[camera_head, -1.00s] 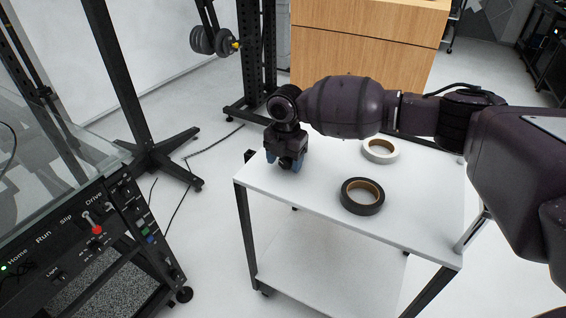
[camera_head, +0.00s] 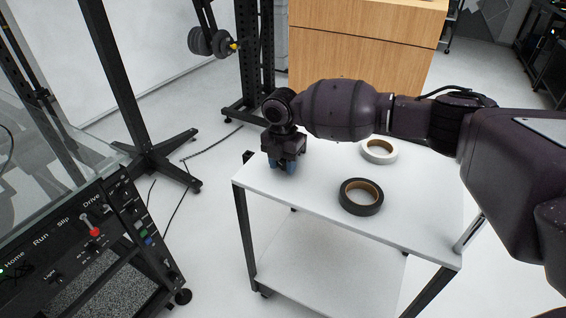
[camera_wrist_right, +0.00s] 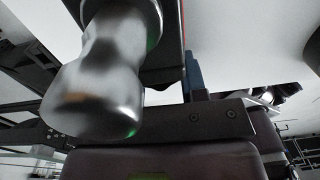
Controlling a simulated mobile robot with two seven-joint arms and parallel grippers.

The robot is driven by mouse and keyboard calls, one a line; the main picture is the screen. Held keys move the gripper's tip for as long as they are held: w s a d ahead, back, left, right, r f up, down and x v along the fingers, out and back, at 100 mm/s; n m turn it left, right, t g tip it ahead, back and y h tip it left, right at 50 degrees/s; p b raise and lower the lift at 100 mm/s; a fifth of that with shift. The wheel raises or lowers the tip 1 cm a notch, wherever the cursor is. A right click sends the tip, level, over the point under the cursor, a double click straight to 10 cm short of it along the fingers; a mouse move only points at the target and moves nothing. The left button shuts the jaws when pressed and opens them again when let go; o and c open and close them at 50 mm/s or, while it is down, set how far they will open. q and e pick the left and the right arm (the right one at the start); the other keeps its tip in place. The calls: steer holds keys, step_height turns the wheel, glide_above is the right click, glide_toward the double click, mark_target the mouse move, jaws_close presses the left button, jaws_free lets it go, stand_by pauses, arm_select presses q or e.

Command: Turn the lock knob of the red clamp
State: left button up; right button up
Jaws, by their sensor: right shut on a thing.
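My right gripper (camera_head: 283,166) is over the left part of the white cart top, pointing down, its blue fingers close together. The gripper hides most of what it holds in the head view. In the right wrist view a shiny, waisted metal piece (camera_wrist_right: 105,75) fills the upper left, close to the camera. Beside it a thin red strip of the red clamp (camera_wrist_right: 183,22) shows at the top, next to a blue finger (camera_wrist_right: 194,74). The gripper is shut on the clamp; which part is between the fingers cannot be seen. My left gripper is not in view.
A black tape roll (camera_head: 361,197) and a white tape roll (camera_head: 379,151) lie on the white cart (camera_head: 310,206). A control panel (camera_head: 75,235) with a red-tipped lever stands at lower left. A wooden cabinet (camera_head: 365,45) stands behind. The cart's front area is clear.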

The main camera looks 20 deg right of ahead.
steer(key=shift+w+a+g+h, duration=0.1)
steer(key=shift+g+h, duration=0.6)
steer(key=shift+g, duration=0.1)
steer(key=o, duration=0.9)
steer(key=shift+p+v, duration=0.65)
steer(key=shift+v, duration=4.75)
